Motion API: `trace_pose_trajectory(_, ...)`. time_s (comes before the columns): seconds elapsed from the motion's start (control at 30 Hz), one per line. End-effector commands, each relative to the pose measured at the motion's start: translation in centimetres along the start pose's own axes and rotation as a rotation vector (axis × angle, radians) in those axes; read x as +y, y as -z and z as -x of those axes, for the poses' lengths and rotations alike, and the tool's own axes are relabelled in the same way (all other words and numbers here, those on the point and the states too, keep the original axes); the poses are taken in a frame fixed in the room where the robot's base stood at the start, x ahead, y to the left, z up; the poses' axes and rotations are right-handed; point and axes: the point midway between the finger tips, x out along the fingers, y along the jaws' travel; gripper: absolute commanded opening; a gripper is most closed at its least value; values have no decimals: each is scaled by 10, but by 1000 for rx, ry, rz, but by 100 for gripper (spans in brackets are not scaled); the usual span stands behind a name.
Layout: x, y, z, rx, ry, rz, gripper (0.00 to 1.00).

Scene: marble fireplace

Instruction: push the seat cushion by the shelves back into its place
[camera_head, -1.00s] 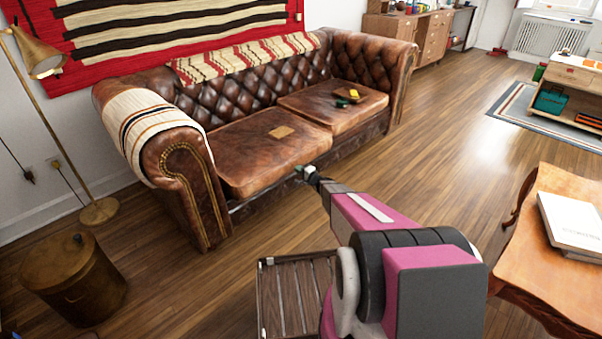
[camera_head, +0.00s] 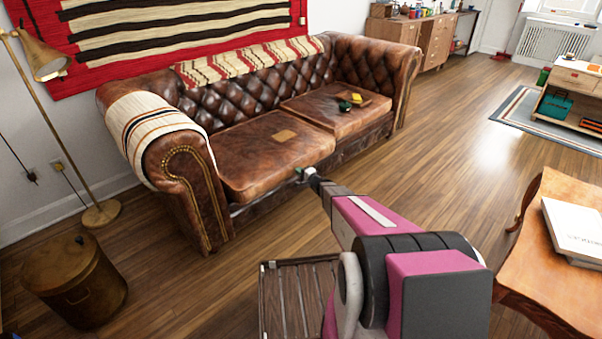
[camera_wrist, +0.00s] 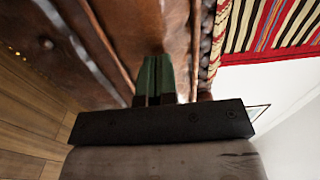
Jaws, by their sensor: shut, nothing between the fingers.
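The brown leather sofa has two seat cushions. The near left cushion (camera_head: 262,160) carries a small tan patch, and its front edge stands further forward than the far right cushion (camera_head: 325,115). The far right cushion is the one on the side of the wooden cabinets and has small yellow and green items on it. My gripper (camera_head: 302,173) is shut and empty, low at the front edge of the left cushion, near its right end. In the wrist view the green fingers (camera_wrist: 155,75) point at a brown leather face (camera_wrist: 140,28). Whether they touch it cannot be told.
Wooden cabinets (camera_head: 437,40) stand beyond the sofa's far end. A slatted wooden piece (camera_head: 290,295) is below my arm. A table (camera_head: 545,250) with white books is at right. A brass lamp (camera_head: 100,214) and a round bin (camera_head: 75,280) stand at left. Floor right of the sofa is clear.

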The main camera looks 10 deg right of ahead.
Motion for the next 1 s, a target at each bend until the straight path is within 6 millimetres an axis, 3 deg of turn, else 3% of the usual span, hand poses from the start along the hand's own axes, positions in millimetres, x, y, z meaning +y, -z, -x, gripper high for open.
trace_pose_trajectory(1.0,0,1,-28,0,0,0,0)
